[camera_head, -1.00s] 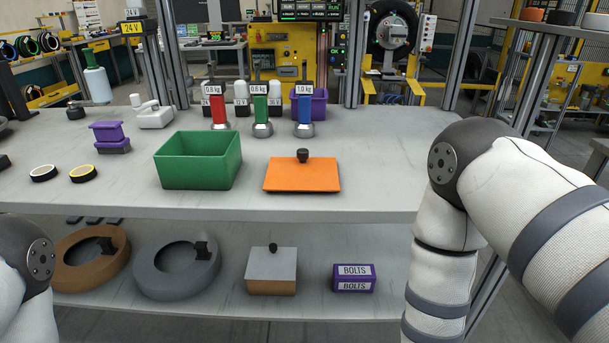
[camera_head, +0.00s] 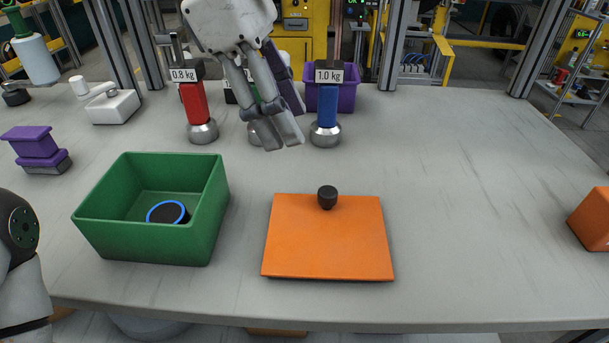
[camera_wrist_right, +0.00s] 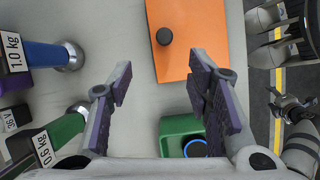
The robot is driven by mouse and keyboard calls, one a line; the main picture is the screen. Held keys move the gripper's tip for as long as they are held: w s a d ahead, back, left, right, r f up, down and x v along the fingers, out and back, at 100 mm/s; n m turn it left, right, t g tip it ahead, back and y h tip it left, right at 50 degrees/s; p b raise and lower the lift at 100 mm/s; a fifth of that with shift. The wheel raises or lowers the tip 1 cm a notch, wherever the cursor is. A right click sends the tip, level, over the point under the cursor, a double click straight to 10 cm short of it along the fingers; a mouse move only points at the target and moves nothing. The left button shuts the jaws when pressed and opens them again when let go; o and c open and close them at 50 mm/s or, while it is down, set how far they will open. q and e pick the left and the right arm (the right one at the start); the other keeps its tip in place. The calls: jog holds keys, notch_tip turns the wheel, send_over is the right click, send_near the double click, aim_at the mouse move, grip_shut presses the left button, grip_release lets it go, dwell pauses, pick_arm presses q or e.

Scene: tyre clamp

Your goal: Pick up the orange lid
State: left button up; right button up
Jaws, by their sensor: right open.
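The orange lid (camera_head: 325,245) is a flat square plate with a black knob (camera_head: 327,197) near its far edge. It lies on the grey table, right of the green box. In the right wrist view, the lid (camera_wrist_right: 182,65) shows at the top, beyond the fingers. My right gripper (camera_head: 280,142) is open and empty, raised above the table at the back, in front of the weights and apart from the lid. My left arm shows at the left edge of the head view. A dark gripper, apparently my left (camera_wrist_right: 290,106), shows small in the right wrist view; its opening is unclear.
The green box (camera_head: 90,222) holds a blue-rimmed black disc (camera_head: 168,213). Red (camera_head: 196,110) and blue (camera_head: 327,112) handled weights stand behind; a green one is partly hidden by my gripper. An orange block (camera_head: 592,220) sits at the right edge. The table right of the lid is clear.

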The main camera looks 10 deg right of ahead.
send_near(327, 191)
jog(key=shift+s+d+f, duration=0.25)
jog(key=shift+f, duration=0.3)
jog(key=shift+s+d+f, duration=0.25)
jog(key=shift+f, duration=0.3)
jog(key=x, duration=0.4)
jog(key=p+x, duration=0.1)
jog(key=x, duration=0.1)
jog(key=shift+w+d+f, duration=0.1)
jog(key=shift+w+f, duration=0.25)
grip_shut()
